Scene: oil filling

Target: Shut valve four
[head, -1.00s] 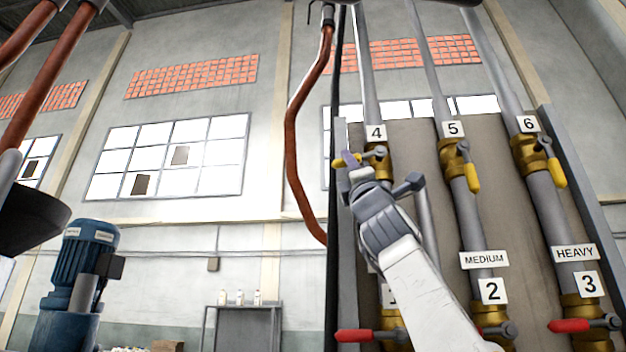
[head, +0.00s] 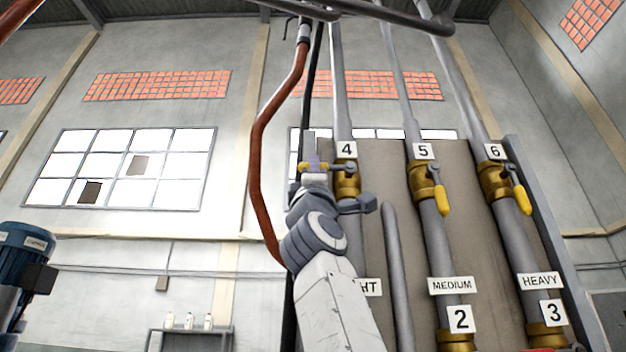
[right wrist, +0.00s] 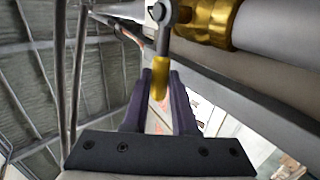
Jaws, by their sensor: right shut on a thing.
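Valve four has a brass body (head: 347,186) on a grey pipe, under the label "4" (head: 346,150). Its yellow lever (head: 322,167) points left, roughly level and crosswise to the pipe. My right gripper (head: 314,172) is at the lever's outer end, shut on it. In the right wrist view, the yellow lever end (right wrist: 159,80) sits between the two dark fingers (right wrist: 161,100), with the brass body (right wrist: 212,20) above right. My left gripper is not in view.
Valve five (head: 428,183) and valve six (head: 497,180) stand to the right, their yellow levers hanging down along the pipes. A brown hose (head: 258,150) runs just left of my gripper. Dark bars (head: 385,12) cross overhead.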

